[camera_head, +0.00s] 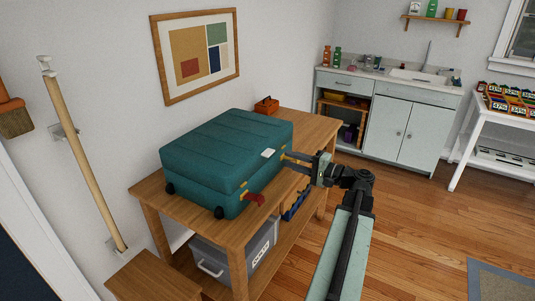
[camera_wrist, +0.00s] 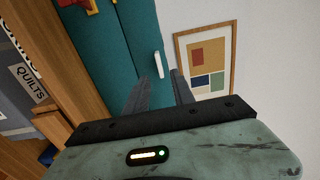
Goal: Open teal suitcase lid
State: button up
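The teal suitcase (camera_head: 215,145) lies flat on the wooden table with its lid shut. A white tag-like piece (camera_head: 268,153) sits near the lid's front edge, with yellow latches (camera_head: 243,186) along the front side and a red tag (camera_head: 255,199) at the near corner. My gripper (camera_head: 287,160) is at the suitcase's front right side, its fingers pointing at it. In the wrist view my gripper (camera_wrist: 160,88) has its fingers apart with nothing between them. The suitcase (camera_wrist: 110,55) fills the left there, and the white piece (camera_wrist: 158,64) is just beyond the fingertips. Contact cannot be told.
The wooden table (camera_head: 155,195) has a lower shelf with a grey bin (camera_head: 235,258) labelled in the wrist view as quilts. A small orange box (camera_head: 267,105) stands behind the suitcase. A framed picture (camera_head: 197,55) hangs on the wall behind. Open floor (camera_head: 420,235) lies to the right.

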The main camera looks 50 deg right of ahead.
jog(key=x, duration=0.7)
jog(key=shift+w+a, duration=0.2)
jog(key=shift+w, duration=0.15)
grip_shut()
dwell(1.0)
